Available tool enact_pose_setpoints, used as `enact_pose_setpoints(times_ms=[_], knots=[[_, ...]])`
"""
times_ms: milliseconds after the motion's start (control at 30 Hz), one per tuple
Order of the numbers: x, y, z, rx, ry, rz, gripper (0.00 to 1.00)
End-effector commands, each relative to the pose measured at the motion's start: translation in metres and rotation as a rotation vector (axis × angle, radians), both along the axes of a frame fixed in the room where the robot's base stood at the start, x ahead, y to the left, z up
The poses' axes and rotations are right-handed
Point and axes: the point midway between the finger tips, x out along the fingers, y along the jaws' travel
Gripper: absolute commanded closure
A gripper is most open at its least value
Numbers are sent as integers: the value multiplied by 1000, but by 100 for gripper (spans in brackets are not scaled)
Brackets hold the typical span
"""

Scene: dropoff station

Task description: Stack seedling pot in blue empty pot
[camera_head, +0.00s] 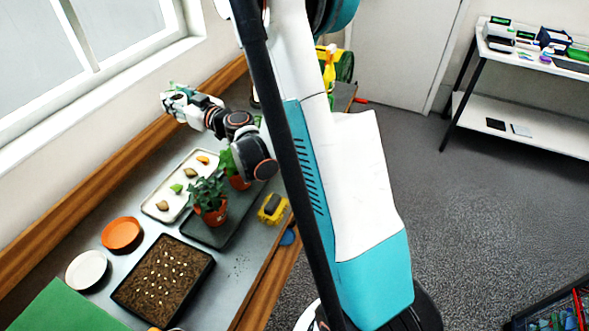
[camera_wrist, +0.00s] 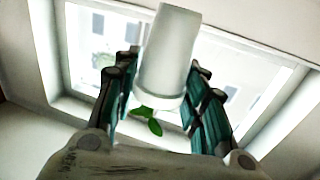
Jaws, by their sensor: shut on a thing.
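My gripper (camera_head: 178,101) is raised above the back of the table, near the window wall. In the wrist view my gripper (camera_wrist: 166,103) is shut on a pale white seedling pot (camera_wrist: 170,50), with one finger pad on each side. Green seedling leaves (camera_wrist: 147,119) show at the pot's rim, toward the palm. In the head view the held pot is mostly hidden by the gripper. I cannot make out a blue empty pot; a small blue round thing (camera_head: 287,237) shows at the table's right edge, too small to identify.
A white tray (camera_head: 150,207) with several small items lies on the table. Potted plants (camera_head: 211,200) stand on a dark tray (camera_head: 190,233). An orange dish (camera_head: 122,235), a white dish (camera_head: 87,270), a soil tray (camera_head: 128,293) and a yellow object (camera_head: 272,208) are nearby.

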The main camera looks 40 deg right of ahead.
Motion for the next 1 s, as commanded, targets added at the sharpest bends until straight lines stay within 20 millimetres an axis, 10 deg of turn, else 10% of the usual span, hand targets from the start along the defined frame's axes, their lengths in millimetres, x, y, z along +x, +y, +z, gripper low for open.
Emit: enact_pose_setpoints(times_ms=[367,1000], knots=[[-48,-105,5,-1,1,195,86],[-212,-226,29,-4,3,498,86]])
